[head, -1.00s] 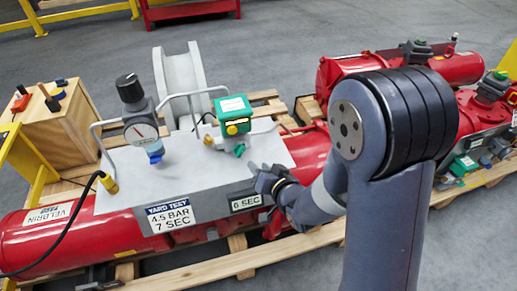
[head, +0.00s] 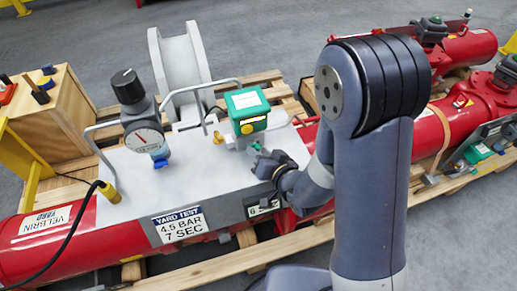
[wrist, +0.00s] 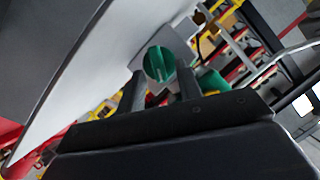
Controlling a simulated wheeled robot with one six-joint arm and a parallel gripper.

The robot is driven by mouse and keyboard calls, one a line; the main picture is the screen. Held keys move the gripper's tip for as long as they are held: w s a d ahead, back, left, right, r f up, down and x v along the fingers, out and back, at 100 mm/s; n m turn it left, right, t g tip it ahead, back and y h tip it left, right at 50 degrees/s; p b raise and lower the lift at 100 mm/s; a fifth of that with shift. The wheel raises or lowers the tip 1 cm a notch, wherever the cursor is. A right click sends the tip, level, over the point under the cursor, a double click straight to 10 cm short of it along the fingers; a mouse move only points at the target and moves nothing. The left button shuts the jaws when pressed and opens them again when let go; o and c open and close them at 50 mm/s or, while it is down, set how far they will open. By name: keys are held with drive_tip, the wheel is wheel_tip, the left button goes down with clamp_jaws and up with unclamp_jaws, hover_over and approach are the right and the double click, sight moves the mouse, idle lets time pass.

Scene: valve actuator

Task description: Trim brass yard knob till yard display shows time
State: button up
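A small brass-coloured knob or fitting (head: 218,137) sits at the left of the green box (head: 247,108) on the grey panel. The yard display (head: 254,209) is on the panel's front face, partly hidden by my arm; only a "6" is readable. The yard test plate (head: 181,225) reads 4.5 BAR, 7 SEC. My gripper (head: 262,160) is at the panel, just below a small green knob (head: 257,148). In the wrist view, that slotted green knob (wrist: 160,64) appears between or just beyond my two fingertips (wrist: 160,80). The fingers are apart, with no clear grip visible.
A pressure gauge with a black-topped regulator (head: 142,133) stands left of the green box. Bent grey tubes (head: 200,88) arch over the panel. A black cable (head: 72,220) runs at the left. A wooden crate (head: 45,120) stands behind, left.

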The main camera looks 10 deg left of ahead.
drive_tip(key=shift+c, duration=0.2)
clamp_jaws()
drive_tip(key=shift+a+b, duration=0.1)
drive_tip(key=shift+b, duration=0.25)
drive_tip(key=shift+s+a+n+h+b, duration=0.15)
drive_tip(key=shift+n+h+b, duration=0.55)
drive_tip(key=shift+n+b, duration=0.4)
drive_tip(key=shift+s+a+r+n+t+h+b, duration=0.15)
drive_tip(key=shift+n+t+h+b, duration=0.4)
drive_tip(key=shift+n+b, duration=0.35)
drive_tip(key=shift+o, duration=0.2)
unclamp_jaws()
